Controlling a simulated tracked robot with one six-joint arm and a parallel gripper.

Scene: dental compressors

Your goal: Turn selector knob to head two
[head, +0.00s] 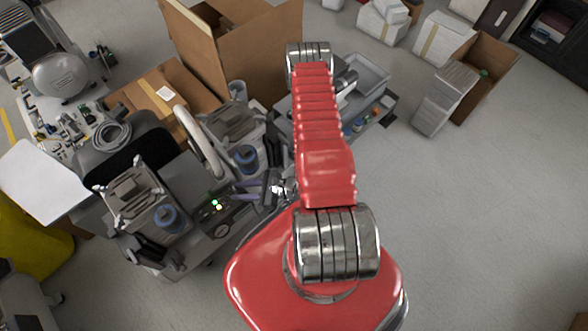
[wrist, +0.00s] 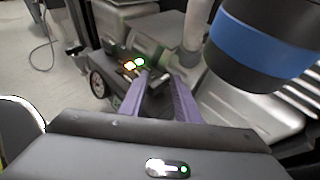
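A grey compressor unit (head: 185,185) stands on a wheeled base left of my arm. Its control panel (head: 218,212) has lit green and orange lights; in the wrist view the lights (wrist: 135,64) glow just beyond my left fingertip. My gripper (head: 236,190) has two purple fingers pointing at the panel. In the wrist view the fingertips (wrist: 158,76) are apart, with a dark part of the panel behind the gap. I cannot make out the selector knob or its setting. Nothing is visibly held.
Blue-banded canisters (head: 168,217) stand on both sides of the panel; one (wrist: 262,45) looms close at right in the wrist view. A curved pale handle (head: 203,140) rises behind. Cardboard boxes (head: 245,45) stand beyond. The floor at right (head: 480,210) is clear.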

